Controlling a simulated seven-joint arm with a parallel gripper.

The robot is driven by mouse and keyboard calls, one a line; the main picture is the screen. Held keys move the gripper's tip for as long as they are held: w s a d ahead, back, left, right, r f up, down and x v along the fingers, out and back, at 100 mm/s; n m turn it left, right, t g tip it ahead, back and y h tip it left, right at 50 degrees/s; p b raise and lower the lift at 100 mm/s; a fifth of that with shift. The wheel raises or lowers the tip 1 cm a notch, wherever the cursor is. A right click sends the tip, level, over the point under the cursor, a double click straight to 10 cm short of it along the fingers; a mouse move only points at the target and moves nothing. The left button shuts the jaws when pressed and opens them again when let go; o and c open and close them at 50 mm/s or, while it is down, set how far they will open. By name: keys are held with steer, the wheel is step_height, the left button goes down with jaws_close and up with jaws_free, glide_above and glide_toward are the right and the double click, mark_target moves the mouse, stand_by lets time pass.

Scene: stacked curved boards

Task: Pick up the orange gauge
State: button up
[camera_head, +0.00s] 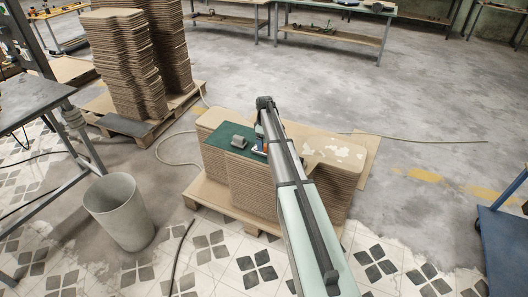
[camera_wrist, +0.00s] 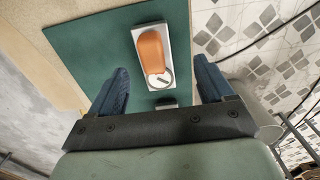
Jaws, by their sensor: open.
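The orange gauge (camera_wrist: 150,50) has a rounded orange body on a pale grey plate, with a small round dial at its near end. It lies on a dark green mat (camera_wrist: 85,45) on top of a stack of boards. In the wrist view my gripper (camera_wrist: 161,66) is open, its two blue fingers apart, one on each side of the gauge's near end, with nothing between them held. How far the fingers are above the mat is unclear. In the head view my arm hides most of the gripper; a bit of orange (camera_head: 265,148) shows beside it on the green mat (camera_head: 222,136).
A grey block (camera_head: 239,141) sits on the mat, left of my arm. The board stack (camera_head: 250,185) stands on a wooden pallet. A grey bin (camera_head: 122,212) stands on the floor at left, near a table (camera_head: 30,100). Taller board stacks (camera_head: 125,65) stand behind.

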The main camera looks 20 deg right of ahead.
steer(key=shift+w+d+f, duration=0.1)
steer(key=shift+w+f, duration=0.15)
steer(key=shift+f, duration=1.1)
steer(key=shift+w+f, duration=0.2)
steer(key=shift+f, duration=1.1)
steer(key=shift+c, duration=0.4)
steer(key=c, duration=1.2)
